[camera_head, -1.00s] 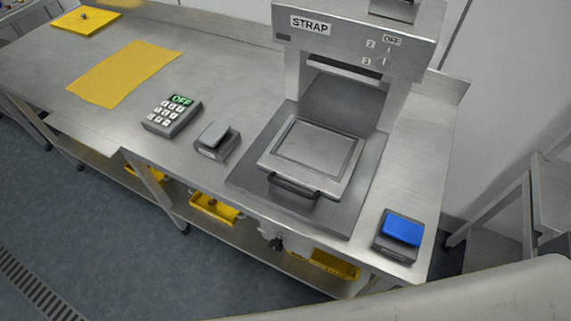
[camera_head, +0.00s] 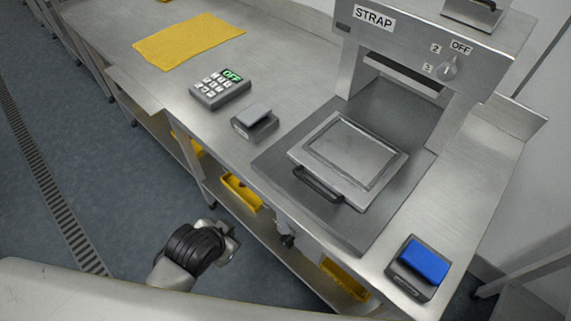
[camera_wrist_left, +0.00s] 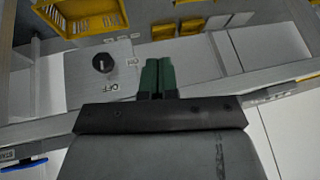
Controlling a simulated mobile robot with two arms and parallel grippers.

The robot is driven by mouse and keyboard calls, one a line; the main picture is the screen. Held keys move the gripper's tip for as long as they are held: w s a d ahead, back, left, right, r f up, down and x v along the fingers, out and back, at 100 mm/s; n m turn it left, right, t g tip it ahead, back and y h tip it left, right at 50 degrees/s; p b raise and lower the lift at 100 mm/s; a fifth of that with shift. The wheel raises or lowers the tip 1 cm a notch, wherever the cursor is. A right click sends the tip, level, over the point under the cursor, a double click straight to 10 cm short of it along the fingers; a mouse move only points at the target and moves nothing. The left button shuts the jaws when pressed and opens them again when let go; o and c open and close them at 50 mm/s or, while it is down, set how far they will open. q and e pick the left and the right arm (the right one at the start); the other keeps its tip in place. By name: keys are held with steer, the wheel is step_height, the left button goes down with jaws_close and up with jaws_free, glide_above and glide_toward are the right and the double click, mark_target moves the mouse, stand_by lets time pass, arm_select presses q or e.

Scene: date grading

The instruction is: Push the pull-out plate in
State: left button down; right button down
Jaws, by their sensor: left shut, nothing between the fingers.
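The pull-out plate (camera_head: 345,152) is a pale square metal tray with a recessed panel and a dark handle (camera_head: 317,184) on its front edge. It stands out in front of the STRAP machine's (camera_head: 410,45) opening, over a grey base. My left arm comes in at the bottom of the head view, below and left of the plate and apart from it. Its fingertips are not clear there. In the left wrist view my left gripper (camera_wrist_left: 157,75) shows two green fingers shut together with nothing between them. My right gripper is not in view.
On the steel table (camera_head: 480,175) are a keypad reading OFF (camera_head: 220,90), a small grey pedal-like device (camera_head: 254,120) and a blue-topped button box (camera_head: 424,262). A yellow mat (camera_head: 190,40) lies farther left. Yellow bins (camera_head: 241,190) sit on the shelf below.

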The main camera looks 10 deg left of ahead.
arm_select(q)
steer(key=w+d+r+m+t+h, duration=0.2)
steer(key=w+d+r+m+t, duration=0.15)
steer(key=r+m, duration=0.45)
steer(key=m+h, duration=0.4)
steer(key=m, duration=0.7)
glide_toward(292, 160)
steer(key=f, duration=0.1)
steer(key=w+f, duration=0.1)
steer(key=d+f, duration=0.1)
steer(key=shift+w+p, duration=0.2)
steer(key=shift+p, duration=0.1)
steer(key=shift+w+d+f+p, duration=0.15)
steer(key=shift+w+d, duration=0.25)
steer(key=shift+w, duration=0.2)
steer(key=shift+w+d+f+p, duration=0.15)
steer(key=shift+w+d, duration=0.25)
steer(key=shift+w, duration=0.2)
steer(key=shift+w+d+r+p, duration=0.1)
steer(key=shift+w+d+p, duration=0.05)
steer(key=shift+w+d, duration=0.4)
steer(key=shift+w, duration=0.1)
